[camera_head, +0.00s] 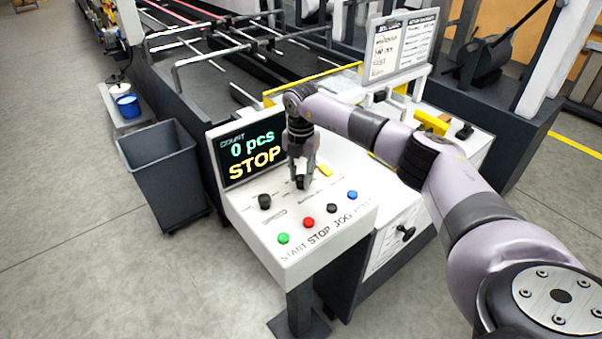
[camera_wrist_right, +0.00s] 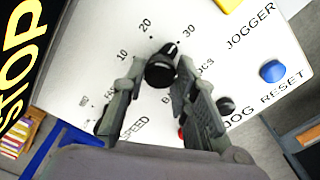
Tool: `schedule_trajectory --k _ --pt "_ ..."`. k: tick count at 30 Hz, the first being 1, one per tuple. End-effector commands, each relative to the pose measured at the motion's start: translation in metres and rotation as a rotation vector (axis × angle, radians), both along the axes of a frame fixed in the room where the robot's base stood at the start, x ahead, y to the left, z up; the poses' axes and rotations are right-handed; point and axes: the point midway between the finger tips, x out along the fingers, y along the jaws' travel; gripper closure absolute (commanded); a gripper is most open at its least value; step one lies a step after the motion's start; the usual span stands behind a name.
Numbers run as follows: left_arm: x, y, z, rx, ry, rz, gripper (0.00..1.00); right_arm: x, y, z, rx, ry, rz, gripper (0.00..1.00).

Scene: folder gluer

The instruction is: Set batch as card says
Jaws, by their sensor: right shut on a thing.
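My right gripper (camera_head: 302,182) reaches down onto the white control panel (camera_head: 245,208). In the wrist view the right gripper (camera_wrist_right: 161,78) has its fingers on both sides of a black dial knob (camera_wrist_right: 160,70) and is shut on it. The dial is marked 10, 20 and 30; the knob's white pointer line seems to lie between 20 and 30. Its label is partly hidden by a finger. The screen (camera_head: 252,150) reads "0 pcs" and "STOP". Printed cards (camera_head: 402,45) stand at the back; I cannot read their small text. My left gripper is out of view.
Green (camera_head: 283,238), red (camera_head: 308,222), black (camera_head: 331,208) and blue (camera_head: 352,195) buttons line the panel's front. A black speed knob (camera_head: 264,201) is left of my gripper. A yellow part (camera_head: 325,170) lies close behind it. A grey bin (camera_head: 160,165) stands left.

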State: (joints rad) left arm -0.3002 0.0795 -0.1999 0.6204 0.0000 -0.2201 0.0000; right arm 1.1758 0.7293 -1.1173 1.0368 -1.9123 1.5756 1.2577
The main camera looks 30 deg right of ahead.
Motion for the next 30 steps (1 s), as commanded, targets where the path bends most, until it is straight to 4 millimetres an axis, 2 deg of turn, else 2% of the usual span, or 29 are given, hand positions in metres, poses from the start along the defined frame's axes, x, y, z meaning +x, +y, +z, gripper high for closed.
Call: schedule_trajectory --k 9,23,24,30 --pt "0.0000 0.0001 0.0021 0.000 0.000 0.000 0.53 0.0024 -0.0018 0.0034 -0.002 -0.010 -0.091 1.00" --pt "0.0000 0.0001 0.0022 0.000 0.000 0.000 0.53 0.0024 -0.0017 0.0035 -0.001 -0.010 -0.101 1.00" --pt "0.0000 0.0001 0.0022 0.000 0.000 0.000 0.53 0.0024 -0.0017 0.0034 -0.001 -0.010 -0.101 0.71" --pt "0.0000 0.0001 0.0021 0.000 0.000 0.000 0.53 0.0014 -0.0009 0.0019 -0.001 -0.005 -0.099 0.57"
